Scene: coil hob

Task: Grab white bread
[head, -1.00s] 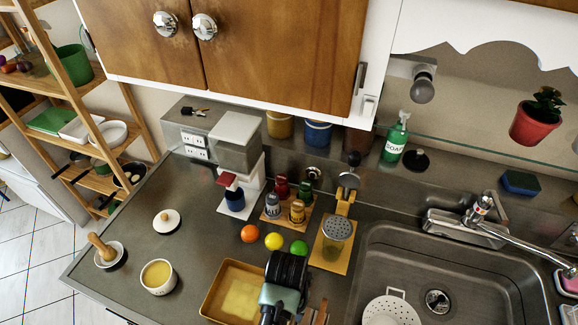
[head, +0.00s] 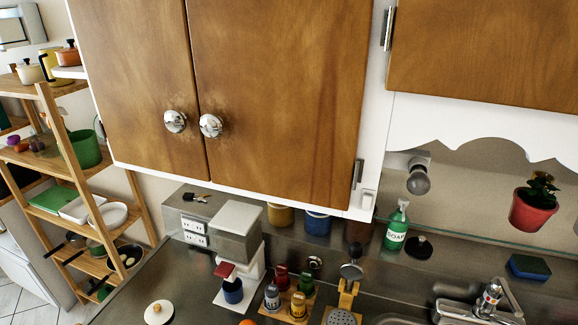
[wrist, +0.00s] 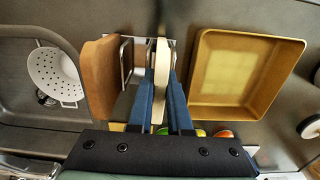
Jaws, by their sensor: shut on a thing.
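The white bread (wrist: 162,55) is a pale slice seen edge-on in the wrist view. My gripper (wrist: 161,90) has its two blue fingers closed on either side of this slice. Neither the slice nor my gripper shows in the head view now. A brown slice (wrist: 100,78), apparently brown bread, stands just left of my gripper, beside a metal wire rack (wrist: 126,62). I cannot tell whether the white slice is clear of the rack, since the fingers hide part of it.
A tan square tray (wrist: 284,112) lies right of my gripper. A sink with a white strainer (wrist: 54,73) lies left. In the head view, a wooden cabinet (head: 270,90) hangs over the counter, with a coffee machine (head: 238,245) and spice shakers (head: 299,304) below.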

